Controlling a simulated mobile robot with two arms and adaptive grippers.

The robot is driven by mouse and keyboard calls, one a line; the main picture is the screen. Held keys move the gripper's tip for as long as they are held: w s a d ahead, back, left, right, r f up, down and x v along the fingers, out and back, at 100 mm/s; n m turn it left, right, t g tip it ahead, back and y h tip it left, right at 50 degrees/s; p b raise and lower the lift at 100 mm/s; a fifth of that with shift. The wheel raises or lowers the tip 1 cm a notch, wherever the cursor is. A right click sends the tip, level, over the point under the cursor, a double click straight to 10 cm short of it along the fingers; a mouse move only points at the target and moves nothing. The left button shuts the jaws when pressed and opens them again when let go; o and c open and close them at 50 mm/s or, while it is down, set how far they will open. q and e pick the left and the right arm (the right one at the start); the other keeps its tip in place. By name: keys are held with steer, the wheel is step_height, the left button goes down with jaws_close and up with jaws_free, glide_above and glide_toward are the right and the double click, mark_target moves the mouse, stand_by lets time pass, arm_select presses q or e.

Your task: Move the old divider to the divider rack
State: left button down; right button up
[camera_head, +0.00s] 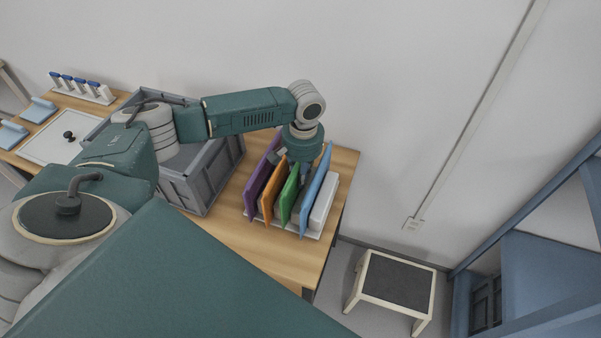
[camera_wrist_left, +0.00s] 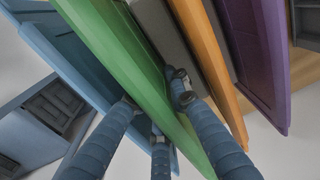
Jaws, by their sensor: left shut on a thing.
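Several coloured dividers stand upright, side by side, in a white rack (camera_head: 314,235) at the right end of the wooden table. They are purple (camera_head: 259,178), orange (camera_head: 272,190), green (camera_head: 288,197) and blue (camera_head: 317,190). The pictures do not mark which one is the old divider. My left gripper (camera_head: 302,176) reaches down among them from above. In the left wrist view its fingers (camera_wrist_left: 155,108) lie on both sides of the green divider (camera_wrist_left: 130,70) and are shut on it. Whether its lower edge sits in a slot is hidden. My right gripper is out of view.
A grey crate (camera_head: 203,178) stands left of the rack. A white board with a dark knob (camera_head: 66,137), blue-topped tubes (camera_head: 82,86) and light-blue pieces (camera_head: 38,108) lie farther left. A step stool (camera_head: 400,282) stands on the floor, right of the table.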

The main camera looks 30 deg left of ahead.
arm_select(q)
steer(key=shift+f+b, duration=0.3)
steer(key=shift+f, duration=0.75)
steer(key=c, duration=1.8)
jaws_free()
steer(key=shift+r, duration=0.1)
steer(key=shift+o, duration=1.2)
steer(key=r, duration=1.2)
steer(key=shift+d, duration=0.2)
